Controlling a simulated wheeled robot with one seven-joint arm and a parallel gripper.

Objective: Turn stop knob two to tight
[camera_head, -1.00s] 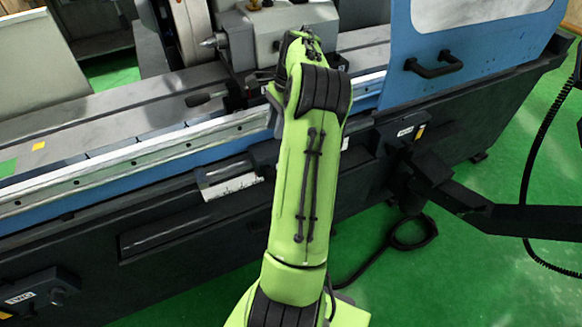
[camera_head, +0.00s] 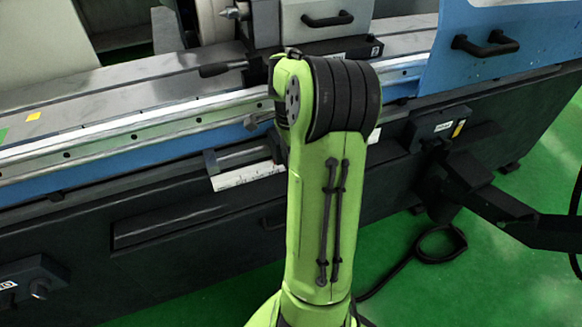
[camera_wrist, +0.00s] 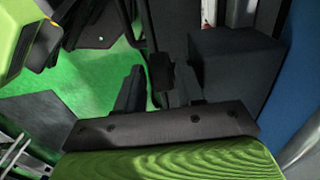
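In the wrist view my gripper (camera_wrist: 158,90) has its two dark fingers spread apart, with a gap between them. A dark knob-like part on a rod (camera_wrist: 160,72) shows at that gap, close to the right finger. I cannot tell whether they touch, or whether this part is stop knob two. In the head view my arm hides my gripper. A small knob-like part (camera_head: 251,122) shows on the machine's blue front rail, just left of my arm. Its label and tightness cannot be read.
A dark block (camera_wrist: 232,68) stands right of the fingers, beside a blue machine panel (camera_wrist: 296,85). A dark lever (camera_head: 222,68) sticks out left above the table. A blue door with a black handle (camera_head: 485,43) is at upper right. Green floor (camera_head: 420,285) lies in front.

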